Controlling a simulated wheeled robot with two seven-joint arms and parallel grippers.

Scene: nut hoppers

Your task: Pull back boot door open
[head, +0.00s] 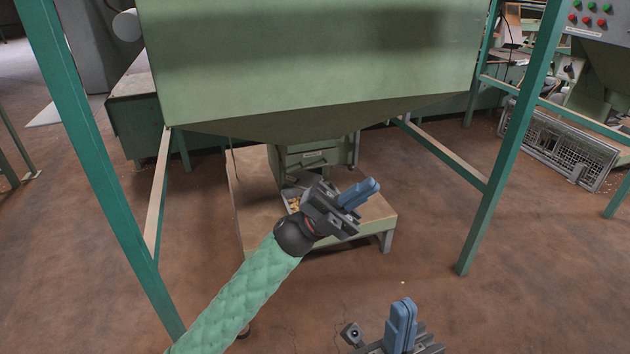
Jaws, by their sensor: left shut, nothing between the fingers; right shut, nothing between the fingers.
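A large green hopper (310,60) fills the upper middle of the head view. Below it is the boot (355,150) with a small green door or panel (312,157) carrying a pale label. The lower part of the boot is partly hidden behind my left gripper. My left gripper (371,187) has its blue fingers shut and empty, in front of the boot and apart from the door in the picture. My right gripper (405,308) is at the bottom edge, lower and nearer, with blue fingers shut and empty.
A low platform (245,200) stands under the boot, with some nuts (295,204) near its middle. Green frame legs (500,160) stand at the left and right. A control panel (600,15) is at the upper right. Brown floor (430,240) is open in front.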

